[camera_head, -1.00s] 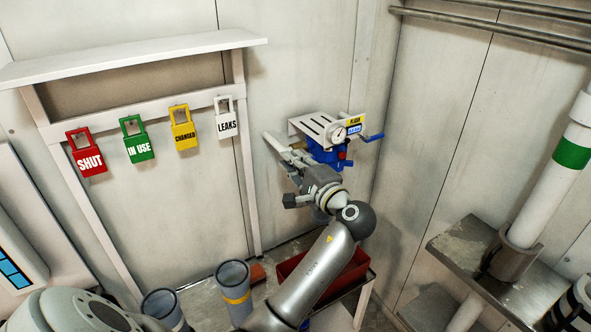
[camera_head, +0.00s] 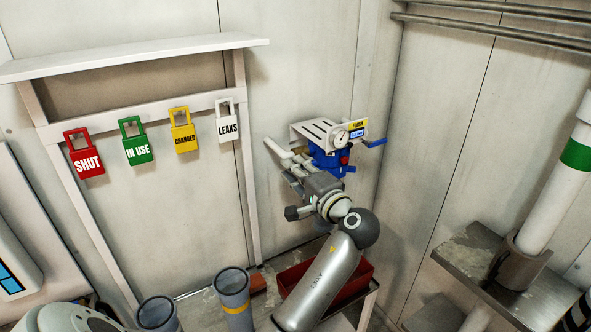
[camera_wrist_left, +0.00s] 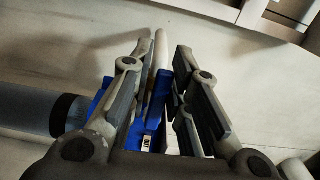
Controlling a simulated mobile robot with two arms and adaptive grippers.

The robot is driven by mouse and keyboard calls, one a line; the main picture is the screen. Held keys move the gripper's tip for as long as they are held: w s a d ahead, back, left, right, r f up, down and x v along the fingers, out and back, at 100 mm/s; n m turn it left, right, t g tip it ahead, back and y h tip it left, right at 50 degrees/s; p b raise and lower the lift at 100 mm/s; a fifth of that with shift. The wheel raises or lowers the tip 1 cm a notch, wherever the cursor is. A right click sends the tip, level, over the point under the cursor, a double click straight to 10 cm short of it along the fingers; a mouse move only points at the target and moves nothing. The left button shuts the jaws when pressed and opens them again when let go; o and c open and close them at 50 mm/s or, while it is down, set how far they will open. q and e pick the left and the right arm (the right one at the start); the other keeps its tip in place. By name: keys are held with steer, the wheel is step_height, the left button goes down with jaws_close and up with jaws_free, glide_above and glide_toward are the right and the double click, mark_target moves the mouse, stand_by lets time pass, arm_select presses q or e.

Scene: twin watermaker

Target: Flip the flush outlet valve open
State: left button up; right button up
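The valve assembly stands against the back wall, with a white slotted bracket (camera_head: 314,132), a round gauge (camera_head: 342,137), a yellow label (camera_head: 357,125) and a blue body (camera_head: 325,160). A blue lever (camera_head: 376,142) sticks out at its right. My left gripper (camera_wrist_left: 164,52) is just in front of and below the blue body, in front of pale pipes (camera_head: 277,149). In the left wrist view its fingers are apart, with a blue part (camera_wrist_left: 151,128) and a pale pipe (camera_wrist_left: 160,50) between them. I cannot tell whether they touch it, or whether it is a valve handle. My right gripper is not seen.
Several coloured tags, including a red SHUT tag (camera_head: 85,158), hang from a white rack at the left. Grey cylinders (camera_head: 232,290) and a red bin (camera_head: 352,282) stand below. A metal shelf (camera_head: 470,255) with a white pipe (camera_head: 560,180) is at the right.

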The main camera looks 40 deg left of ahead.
arm_select(q)
steer(key=v, duration=0.7)
steer(key=shift+d, duration=0.25)
stand_by(0.5)
